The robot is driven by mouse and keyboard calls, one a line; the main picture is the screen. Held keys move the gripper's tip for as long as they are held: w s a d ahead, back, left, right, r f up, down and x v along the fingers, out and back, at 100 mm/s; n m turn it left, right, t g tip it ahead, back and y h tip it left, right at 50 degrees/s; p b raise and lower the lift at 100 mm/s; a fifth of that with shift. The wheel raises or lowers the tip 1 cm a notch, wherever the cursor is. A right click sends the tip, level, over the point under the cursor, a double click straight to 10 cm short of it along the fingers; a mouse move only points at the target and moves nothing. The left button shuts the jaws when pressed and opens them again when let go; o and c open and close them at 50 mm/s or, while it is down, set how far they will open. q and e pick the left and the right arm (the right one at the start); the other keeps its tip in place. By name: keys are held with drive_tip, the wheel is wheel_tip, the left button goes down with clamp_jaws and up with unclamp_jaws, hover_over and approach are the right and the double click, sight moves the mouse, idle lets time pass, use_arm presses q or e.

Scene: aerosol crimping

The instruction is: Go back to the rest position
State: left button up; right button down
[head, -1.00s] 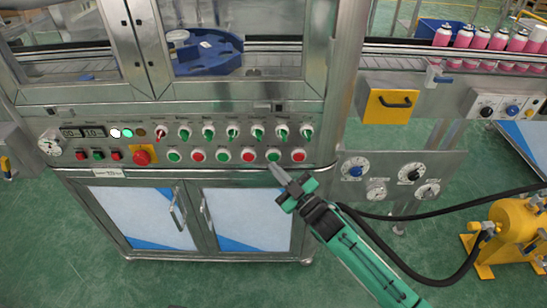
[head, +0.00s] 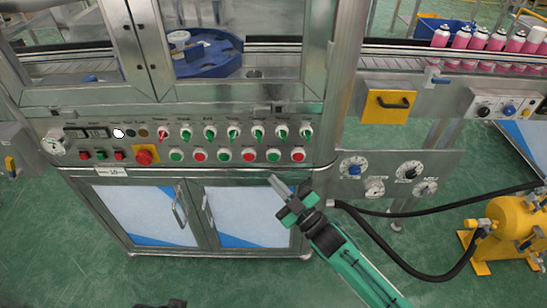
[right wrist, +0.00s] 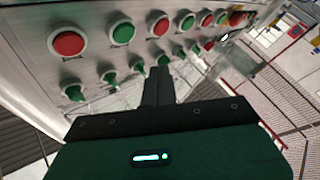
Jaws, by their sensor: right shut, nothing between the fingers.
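My right gripper (head: 279,187) is shut and empty. It is in front of the machine's control panel (head: 100,138), just below the lower row of buttons, with a small gap visible in the head view. In the right wrist view its closed fingers (right wrist: 158,86) point toward the panel, where red and green buttons (right wrist: 123,33) and green switches show. A small dark part at the bottom edge of the head view may be my left gripper; its jaws cannot be made out.
Silver cabinet doors (head: 148,215) are below the panel. To the right are a dial plate (head: 390,170), a yellow box (head: 385,106), a black hose and a yellow pump (head: 508,232). Pink cans (head: 478,39) stand on the conveyor. Green floor is open in front.

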idle(0.5)
